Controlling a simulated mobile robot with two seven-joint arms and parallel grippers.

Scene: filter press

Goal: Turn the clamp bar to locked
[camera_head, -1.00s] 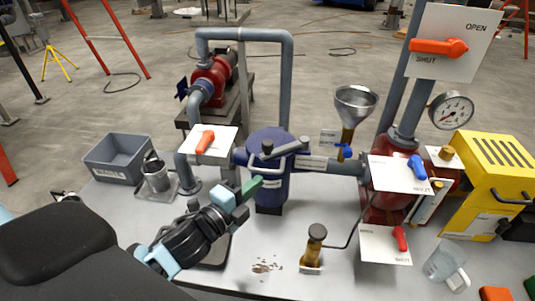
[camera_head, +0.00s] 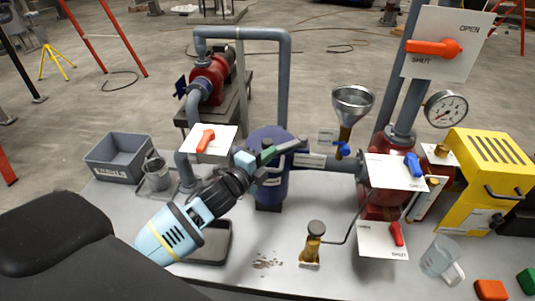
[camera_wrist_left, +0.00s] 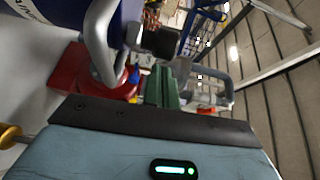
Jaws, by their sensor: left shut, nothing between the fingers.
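The blue filter vessel (camera_head: 270,190) stands on the bench in the middle of the head view. Its dark grey clamp bar (camera_head: 287,147) lies across the lid, its right end sticking out past the rim; the left part is partly hidden by my gripper. My left gripper (camera_head: 266,156) is at the vessel's front left, close to the lid and bar; I cannot tell whether it touches them. Its green fingers (camera_wrist_left: 163,86) are together with nothing between them in the wrist view. A dark block-like end (camera_wrist_left: 160,42) shows just beyond them. My right gripper is out of view.
A white plate with an orange lever (camera_head: 205,139) stands left of the vessel. A funnel (camera_head: 352,104) and red housing with white valve plates (camera_head: 398,172) stand right. A brass hand pump (camera_head: 313,243) is in front. A grey bin (camera_head: 117,160) is at the left.

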